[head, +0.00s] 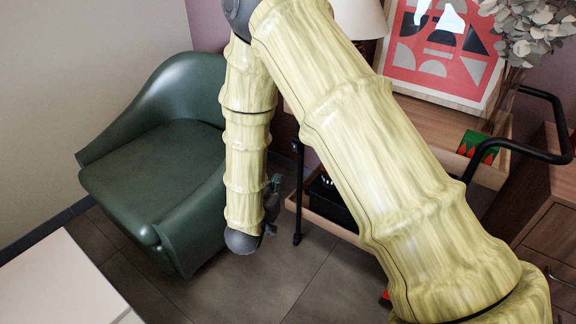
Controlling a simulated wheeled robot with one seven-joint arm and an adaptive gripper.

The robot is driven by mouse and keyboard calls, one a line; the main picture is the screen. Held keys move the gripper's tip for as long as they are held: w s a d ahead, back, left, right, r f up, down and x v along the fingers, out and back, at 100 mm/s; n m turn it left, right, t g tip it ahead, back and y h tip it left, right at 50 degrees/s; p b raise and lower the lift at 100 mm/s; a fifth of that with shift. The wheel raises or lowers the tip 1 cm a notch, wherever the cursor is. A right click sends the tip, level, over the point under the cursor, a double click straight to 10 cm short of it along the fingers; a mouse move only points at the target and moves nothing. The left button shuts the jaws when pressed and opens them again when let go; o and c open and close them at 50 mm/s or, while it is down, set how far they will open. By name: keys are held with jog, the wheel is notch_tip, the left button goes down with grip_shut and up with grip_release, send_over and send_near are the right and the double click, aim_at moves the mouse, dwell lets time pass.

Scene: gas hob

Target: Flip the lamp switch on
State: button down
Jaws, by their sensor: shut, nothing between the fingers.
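The lamp shows only as part of a pale cream shade (362,18) at the top, behind my arm. The lamp's base and its switch are not visible; my arm covers the area below the shade. My gripper (273,198) shows as a small dark grey shape beside the lower end of my hanging forearm, partly hidden by it. It is shut and empty, in front of the trolley's left side and well below the lamp shade in the picture.
A green armchair (150,160) stands left. A wooden trolley with a black handle (555,155) holds a red framed print (440,45), a leafy plant (530,30) and a small green-red box (478,148). A white surface (60,280) fills the lower left. Floor (250,290) is clear between.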

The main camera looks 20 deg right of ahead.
jog(key=shift+a+r+m+g+h+b, duration=0.1)
jog(key=shift+a+r+m+h+b, duration=0.85)
jog(key=shift+b, duration=0.95)
jog(key=shift+a+r+m+g+h+b, duration=0.15)
jog(key=shift+a+m+h+b, duration=0.5)
jog(key=shift+h+b, duration=0.95)
jog(key=shift+a+r+m+g+h+b, duration=0.1)
jog(key=shift+a+r+m+h+b, duration=0.65)
jog(key=shift+b, duration=1.45)
jog(key=shift+w+f, duration=0.1)
jog(key=b, duration=0.7)
send_near(295, 148)
jog(key=w+d+r, duration=0.3)
jog(key=shift+b+x, duration=0.4)
jog(key=shift+x, duration=0.6)
jog(key=shift+d, duration=0.25)
jog(key=shift+w+r, duration=0.1)
